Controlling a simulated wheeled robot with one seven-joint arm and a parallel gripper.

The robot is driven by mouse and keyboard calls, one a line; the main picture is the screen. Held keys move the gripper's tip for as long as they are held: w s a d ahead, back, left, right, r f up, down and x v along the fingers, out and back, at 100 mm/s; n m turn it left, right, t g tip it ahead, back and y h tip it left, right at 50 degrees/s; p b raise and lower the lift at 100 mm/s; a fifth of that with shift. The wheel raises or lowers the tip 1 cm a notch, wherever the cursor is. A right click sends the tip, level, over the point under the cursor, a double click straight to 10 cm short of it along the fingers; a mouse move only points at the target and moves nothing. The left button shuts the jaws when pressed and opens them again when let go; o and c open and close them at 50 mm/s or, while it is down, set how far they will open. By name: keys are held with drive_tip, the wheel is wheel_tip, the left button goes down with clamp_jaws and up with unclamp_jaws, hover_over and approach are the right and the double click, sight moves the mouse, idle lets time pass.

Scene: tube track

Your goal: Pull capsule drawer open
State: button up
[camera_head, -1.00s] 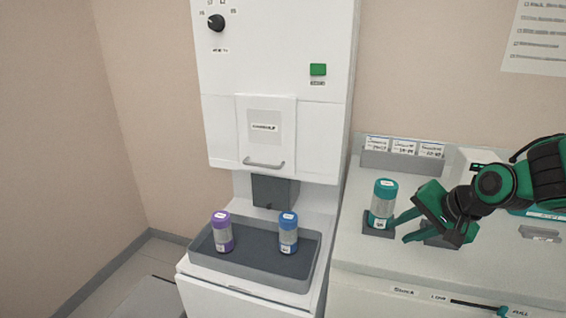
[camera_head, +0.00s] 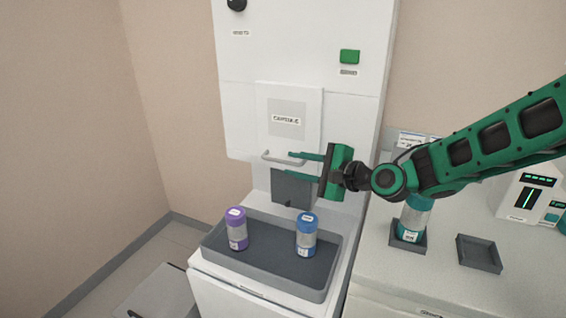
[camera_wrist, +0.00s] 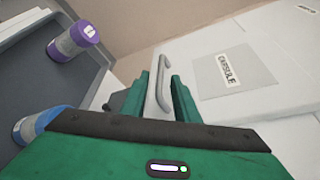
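The capsule drawer (camera_head: 290,117) is a white front labelled "CAPSULE" on the tall white machine, and it looks shut. Its grey bar handle (camera_head: 270,156) runs along its lower edge. In the wrist view the handle (camera_wrist: 163,70) shows between the two green fingers, with the label panel (camera_wrist: 233,71) to the right. My gripper (camera_head: 288,166) is at the right part of the handle, fingers pointing left, one above the other. It is open, with gaps visible beside the bar in the wrist view (camera_wrist: 160,88). Contact with the handle cannot be told.
Below, a grey tray (camera_head: 215,246) holds a purple-capped tube (camera_head: 237,230) and a blue-capped tube (camera_head: 306,235). A dark grey block (camera_head: 291,190) sits under the drawer. On the right counter are a teal tube (camera_head: 413,218) in a holder and an empty square dish (camera_head: 479,253).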

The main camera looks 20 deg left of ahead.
sight(287, 163)
drive_tip(key=x, duration=0.6)
drive_tip(key=shift+d, duration=0.1)
clamp_jaws()
